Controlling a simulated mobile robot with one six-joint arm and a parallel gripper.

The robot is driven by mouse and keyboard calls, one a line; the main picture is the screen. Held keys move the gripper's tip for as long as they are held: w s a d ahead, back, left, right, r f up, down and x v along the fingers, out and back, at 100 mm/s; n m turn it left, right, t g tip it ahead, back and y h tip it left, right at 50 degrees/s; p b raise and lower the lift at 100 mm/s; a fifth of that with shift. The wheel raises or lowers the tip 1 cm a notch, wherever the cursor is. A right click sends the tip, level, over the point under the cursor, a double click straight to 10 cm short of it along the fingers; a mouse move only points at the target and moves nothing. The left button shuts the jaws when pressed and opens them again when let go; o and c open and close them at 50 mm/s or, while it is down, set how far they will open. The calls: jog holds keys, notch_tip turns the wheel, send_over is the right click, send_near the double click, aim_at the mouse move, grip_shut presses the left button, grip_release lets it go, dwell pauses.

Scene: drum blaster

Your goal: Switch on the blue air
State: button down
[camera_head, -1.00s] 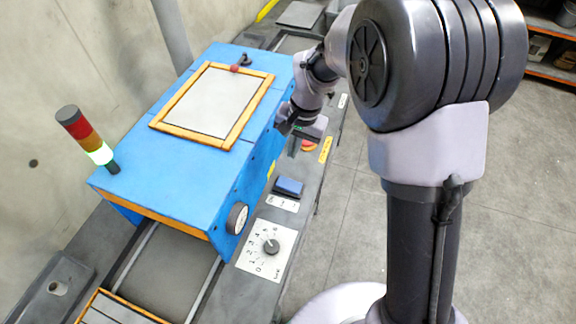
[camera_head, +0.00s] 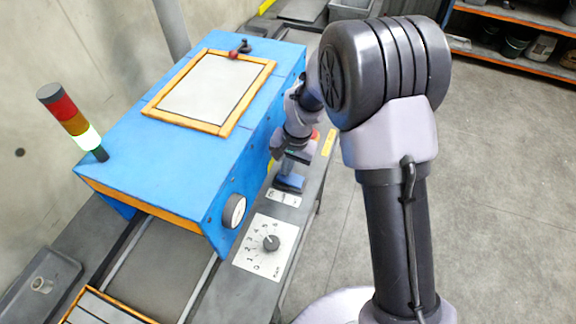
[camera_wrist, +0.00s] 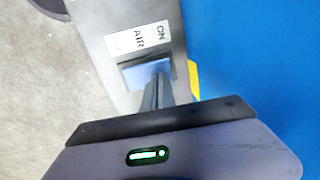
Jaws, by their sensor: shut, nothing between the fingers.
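The blue air switch (camera_head: 291,184) is a small blue rocker on the grey ledge beside the blue machine. My gripper (camera_head: 291,171) is shut and empty, pointing down at the switch from above. In the wrist view the shut fingers (camera_wrist: 159,76) reach over the switch (camera_wrist: 133,75) and cover much of it; I cannot tell whether they touch it. The white label (camera_wrist: 142,38) next to the switch reads AIR and ON, the rest being washed out. The label also shows in the head view (camera_head: 284,198). Which way the rocker is tipped is unclear.
The blue machine (camera_head: 130,165) stands close on the left, with a white round gauge or knob (camera_head: 234,211). A numbered dial plate (camera_head: 262,262) lies nearer on the ledge. A red button (camera_head: 315,135) is partly hidden behind my arm. Open floor lies to the right.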

jog(key=shift+f, duration=0.1)
jog(key=shift+a+f, duration=0.15)
jog(key=shift+f, duration=0.1)
jog(key=shift+s+d+r, duration=0.1)
jog(key=shift+s+d, duration=0.15)
jog(key=shift+d, duration=0.25)
jog(key=shift+d+r, duration=0.1)
jog(key=shift+d, duration=0.2)
jog(key=shift+r, duration=0.1)
